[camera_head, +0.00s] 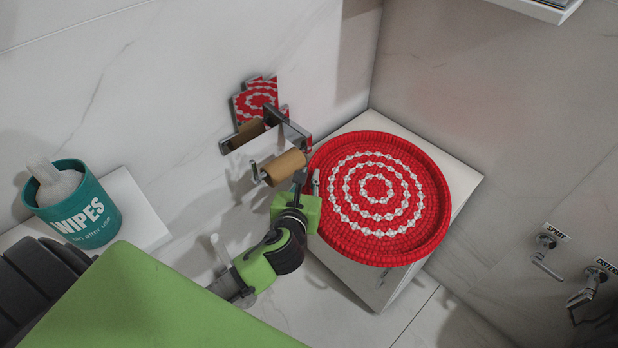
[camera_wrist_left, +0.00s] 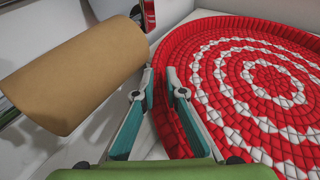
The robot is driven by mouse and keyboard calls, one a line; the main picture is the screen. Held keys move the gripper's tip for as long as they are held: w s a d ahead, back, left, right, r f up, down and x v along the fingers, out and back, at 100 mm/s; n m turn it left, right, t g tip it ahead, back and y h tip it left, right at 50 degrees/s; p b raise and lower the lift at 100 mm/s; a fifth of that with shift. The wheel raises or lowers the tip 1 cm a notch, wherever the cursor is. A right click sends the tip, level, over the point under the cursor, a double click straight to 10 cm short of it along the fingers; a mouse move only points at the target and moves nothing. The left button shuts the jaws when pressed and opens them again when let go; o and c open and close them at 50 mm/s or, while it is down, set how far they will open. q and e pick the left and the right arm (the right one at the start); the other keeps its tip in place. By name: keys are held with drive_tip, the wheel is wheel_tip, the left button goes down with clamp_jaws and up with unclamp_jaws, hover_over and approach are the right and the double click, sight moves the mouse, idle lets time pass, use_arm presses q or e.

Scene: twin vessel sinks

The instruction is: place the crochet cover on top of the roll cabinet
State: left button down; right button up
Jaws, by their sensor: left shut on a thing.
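The crochet cover (camera_head: 376,190) is a round red piece with white rings and a raised rim. It is over the white top of the roll cabinet (camera_head: 462,180) and reaches past the cabinet's front edge. Whether it lies fully flat there I cannot tell. My left gripper (camera_head: 310,183) is at the cover's left rim. In the left wrist view my left gripper (camera_wrist_left: 160,82) is shut on the rim of the cover (camera_wrist_left: 270,85), with its fingertips close together. My right gripper is not in view.
A cardboard roll (camera_head: 284,167) on a wall holder is right beside my left gripper, and it looms large in the left wrist view (camera_wrist_left: 75,75). A teal wipes tub (camera_head: 80,205) stands on a white ledge at left. Labelled wall taps (camera_head: 545,243) are at right.

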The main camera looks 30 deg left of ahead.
use_arm(q)
drive_tip(key=c, duration=2.1)
unclamp_jaws()
drive_tip(key=shift+s+d+r, duration=0.1)
drive_tip(key=shift+s, duration=0.25)
drive_tip(key=p+v, duration=0.1)
drive_tip(key=v, duration=0.5)
drive_tip(key=shift+s+r, duration=0.15)
drive_tip(key=shift+s, duration=0.2)
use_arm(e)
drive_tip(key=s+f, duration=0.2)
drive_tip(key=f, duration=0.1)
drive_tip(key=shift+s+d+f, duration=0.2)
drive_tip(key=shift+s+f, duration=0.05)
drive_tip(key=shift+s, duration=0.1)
